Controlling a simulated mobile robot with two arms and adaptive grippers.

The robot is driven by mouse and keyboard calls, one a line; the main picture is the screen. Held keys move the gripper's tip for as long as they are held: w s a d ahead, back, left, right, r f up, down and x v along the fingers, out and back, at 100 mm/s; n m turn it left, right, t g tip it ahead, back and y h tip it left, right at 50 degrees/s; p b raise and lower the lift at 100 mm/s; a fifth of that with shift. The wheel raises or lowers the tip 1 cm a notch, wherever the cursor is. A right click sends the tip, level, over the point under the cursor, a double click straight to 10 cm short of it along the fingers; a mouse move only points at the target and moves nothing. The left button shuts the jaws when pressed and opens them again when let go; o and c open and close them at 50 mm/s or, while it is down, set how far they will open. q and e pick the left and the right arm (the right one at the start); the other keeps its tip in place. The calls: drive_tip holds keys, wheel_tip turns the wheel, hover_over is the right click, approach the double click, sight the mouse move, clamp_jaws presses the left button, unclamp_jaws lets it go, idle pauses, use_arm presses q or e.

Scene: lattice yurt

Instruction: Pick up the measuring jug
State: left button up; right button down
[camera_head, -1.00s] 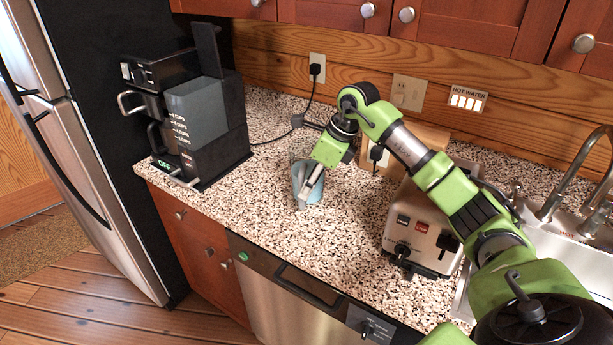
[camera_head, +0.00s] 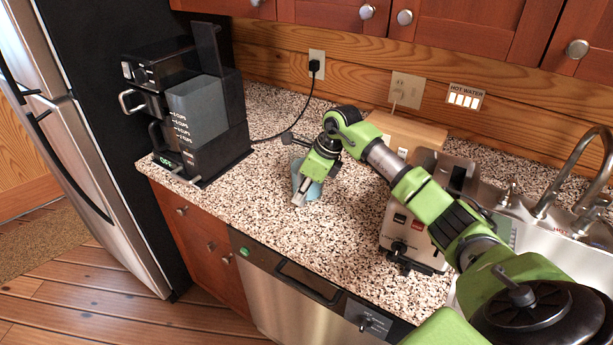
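The measuring jug is probably the light-blue vessel (camera_head: 314,191) on the speckled counter, left of the toaster. My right gripper (camera_head: 302,190) reaches in from the right and points down at it. The gripper covers much of the vessel, so its handle and far side are hidden. The grey fingers overlap the vessel in the picture. I cannot tell whether they touch it or how far apart they are. The vessel appears to stand on the counter. My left gripper is not in view.
A black coffee maker (camera_head: 205,115) stands at the left of the counter (camera_head: 265,215). A toaster (camera_head: 415,235) stands to the right, with a wooden block (camera_head: 415,130) behind it and the sink (camera_head: 560,250) beyond. A cord runs along the back. The counter's front middle is clear.

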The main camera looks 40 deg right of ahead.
drive_tip(key=shift+r, duration=0.15)
drive_tip(key=shift+r, duration=0.2)
wheel_tip(320, 180, up, 2)
drive_tip(key=shift+w+d+r+b, duration=0.1)
drive_tip(key=shift+r+b, duration=0.1)
drive_tip(key=shift+b, duration=0.3)
drive_tip(key=s+a+r+b, duration=0.5)
drive_tip(key=s+a+r, duration=0.4)
drive_tip(key=a+r, duration=0.1)
drive_tip(key=shift+s+a, duration=0.25)
drive_tip(key=shift+s, duration=0.1)
